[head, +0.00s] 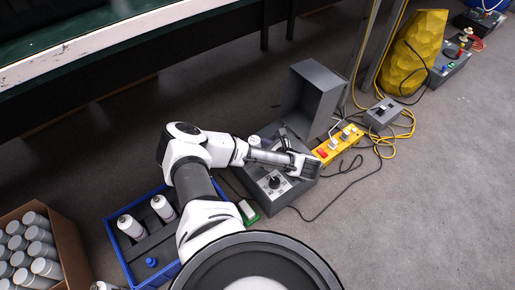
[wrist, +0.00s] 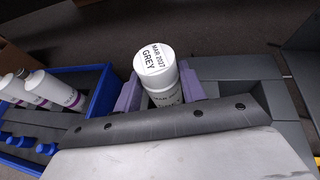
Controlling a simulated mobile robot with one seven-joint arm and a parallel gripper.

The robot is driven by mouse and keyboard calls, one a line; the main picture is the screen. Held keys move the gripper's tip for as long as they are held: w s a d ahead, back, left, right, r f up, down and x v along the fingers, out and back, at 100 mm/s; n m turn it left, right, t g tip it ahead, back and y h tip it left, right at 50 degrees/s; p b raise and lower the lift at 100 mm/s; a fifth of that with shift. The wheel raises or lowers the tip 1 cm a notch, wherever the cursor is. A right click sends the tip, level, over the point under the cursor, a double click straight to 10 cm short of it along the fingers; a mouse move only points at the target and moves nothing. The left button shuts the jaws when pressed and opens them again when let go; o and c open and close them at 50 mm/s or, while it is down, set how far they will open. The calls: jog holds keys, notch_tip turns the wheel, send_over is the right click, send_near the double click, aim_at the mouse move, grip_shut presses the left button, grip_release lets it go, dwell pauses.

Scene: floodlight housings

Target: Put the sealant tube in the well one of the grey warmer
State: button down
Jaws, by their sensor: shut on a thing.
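My gripper (wrist: 160,97) is shut on the sealant tube (wrist: 155,65) in the wrist view. The tube's white end faces the camera and reads "MAR 2027 GREY"; its lower part is hidden behind the gripper's dark edge. The grey warmer (head: 274,184) stands on the floor in the head view, with a dial on its front and its tall lid (head: 316,92) raised. My arm reaches across the warmer and hides much of its top, so the wells cannot be made out. Grey warmer surfaces (wrist: 228,68) lie right of the tube in the wrist view.
A blue crate (head: 115,232) with white tubes and a blue-capped item stands left of the warmer. A cardboard box (head: 72,248) of tubes is farther left. A yellow power strip (head: 336,145) and cables lie right of the warmer. Floor at the lower right is clear.

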jog(key=c, duration=0.8)
grip_release()
jog(key=shift+c, duration=0.2)
jog(key=shift+s+d+r, duration=0.1)
jog(key=shift+d+r, duration=0.05)
jog(key=shift+r, duration=0.05)
jog(key=p+v, duration=0.9)
jog(key=v, duration=0.2)
jog(key=shift+s+d, duration=0.2)
